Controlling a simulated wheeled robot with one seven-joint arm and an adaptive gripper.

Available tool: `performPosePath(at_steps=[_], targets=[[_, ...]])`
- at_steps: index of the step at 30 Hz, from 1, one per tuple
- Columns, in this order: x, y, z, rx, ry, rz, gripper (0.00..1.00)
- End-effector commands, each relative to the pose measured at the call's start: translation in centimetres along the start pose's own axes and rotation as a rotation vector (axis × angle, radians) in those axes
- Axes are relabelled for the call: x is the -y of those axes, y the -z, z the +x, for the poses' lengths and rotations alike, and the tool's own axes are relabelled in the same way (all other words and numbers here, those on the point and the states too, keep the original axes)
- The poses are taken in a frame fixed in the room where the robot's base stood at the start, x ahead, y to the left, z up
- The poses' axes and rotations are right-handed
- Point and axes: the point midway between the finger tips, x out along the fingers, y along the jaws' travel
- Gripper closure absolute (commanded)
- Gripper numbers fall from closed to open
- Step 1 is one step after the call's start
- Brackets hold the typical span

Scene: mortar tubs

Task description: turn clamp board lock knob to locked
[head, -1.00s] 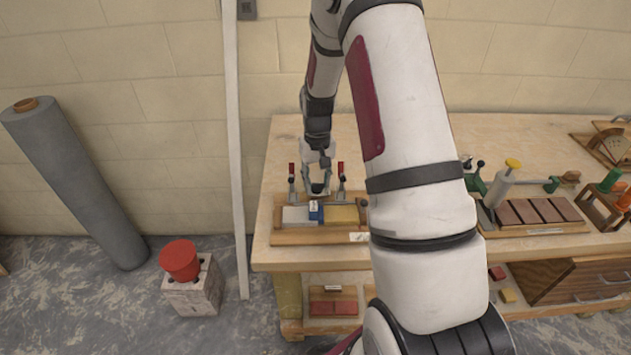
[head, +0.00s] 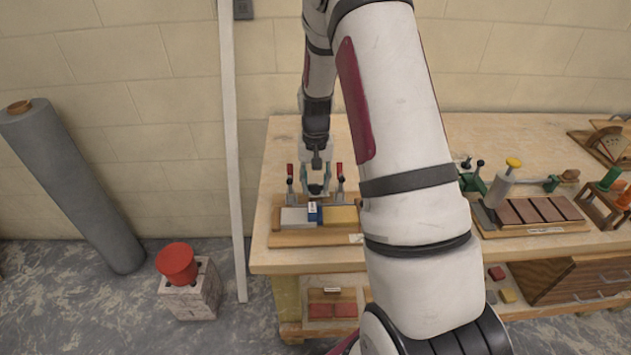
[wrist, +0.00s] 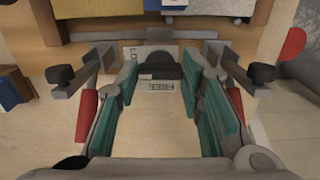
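The clamp board (head: 290,239) is a wooden board at the left end of the bench, with two red-handled clamps (head: 289,172) and grey, blue and yellow pieces. In the wrist view, a dark rounded knob (wrist: 160,66) sits on the board between my fingertips. A white label (wrist: 130,53) behind it is partly hidden, so the knob's setting cannot be read. My gripper (head: 316,191) is over the board between the clamps. In the wrist view my gripper (wrist: 160,74) is open, with one teal-padded finger on each side of the knob. I cannot tell whether either finger touches it.
The clamps' dark knobs (wrist: 60,74) and red handles (wrist: 87,115) stand close outside my fingers. A blue block (wrist: 12,88) is at the left in the wrist view. A tile board (head: 535,231) stands farther right on the bench.

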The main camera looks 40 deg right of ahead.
Motion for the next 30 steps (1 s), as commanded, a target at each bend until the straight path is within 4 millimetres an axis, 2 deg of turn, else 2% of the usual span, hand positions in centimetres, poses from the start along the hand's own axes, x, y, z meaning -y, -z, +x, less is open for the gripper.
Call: performPosePath(at_steps=[1,3,14,19,30], targets=[[0.0,0.0,0.0,0.0,0.0,0.003,0.56],[0.0,0.0,0.0,0.0,0.0,0.002,0.45],[0.0,0.0,-0.4,-0.001,0.0,0.0,0.45],[0.1,0.1,-2.6,-0.005,0.001,0.0,0.45],[0.0,0.1,-9.8,-0.003,0.001,0.002,0.45]])
